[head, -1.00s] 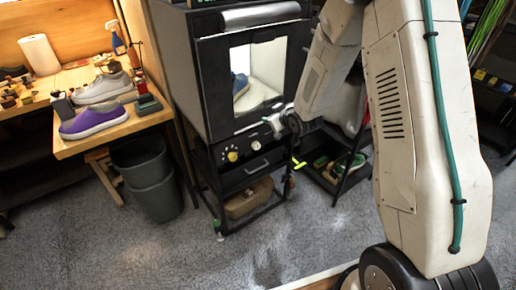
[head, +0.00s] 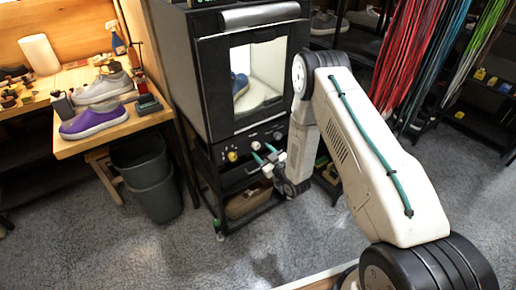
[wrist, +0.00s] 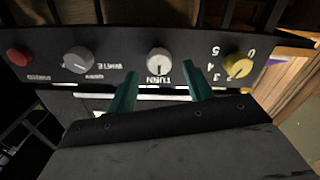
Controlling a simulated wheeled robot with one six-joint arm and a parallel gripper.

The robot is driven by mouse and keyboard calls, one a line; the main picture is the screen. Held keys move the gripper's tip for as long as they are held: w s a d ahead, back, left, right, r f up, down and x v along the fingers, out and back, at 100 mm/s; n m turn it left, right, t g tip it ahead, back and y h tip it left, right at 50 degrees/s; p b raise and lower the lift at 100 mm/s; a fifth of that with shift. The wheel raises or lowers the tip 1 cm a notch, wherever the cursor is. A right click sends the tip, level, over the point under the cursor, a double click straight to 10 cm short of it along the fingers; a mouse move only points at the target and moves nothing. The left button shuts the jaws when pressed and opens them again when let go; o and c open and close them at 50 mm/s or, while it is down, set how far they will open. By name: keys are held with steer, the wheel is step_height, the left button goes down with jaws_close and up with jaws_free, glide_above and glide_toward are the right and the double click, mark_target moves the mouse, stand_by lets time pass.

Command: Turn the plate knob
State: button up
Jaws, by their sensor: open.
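A pale knob labelled TURN (wrist: 159,61) sits in the middle of the black control panel in the wrist view, which shows the panel upside down. In the head view the same knob (head: 256,145) is on the panel under the box's window. My gripper (wrist: 161,76) is open, its two teal fingers apart with nothing between them. Its fingertips lie on either side of the TURN knob's lower edge in the picture. I cannot tell whether they touch it. In the head view my gripper (head: 264,153) is just in front of the panel.
A yellow numbered knob (wrist: 238,66) is right of the TURN knob in the wrist view; a grey knob (wrist: 78,61) and a red button (wrist: 18,57) are left. Shoes stand inside the lit box (head: 262,75). A bin (head: 155,185) stands left on open floor.

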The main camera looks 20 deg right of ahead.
mark_target(258, 147)
steer(key=shift+x, duration=1.85)
steer(key=c, duration=1)
steer(key=shift+m, duration=3.2)
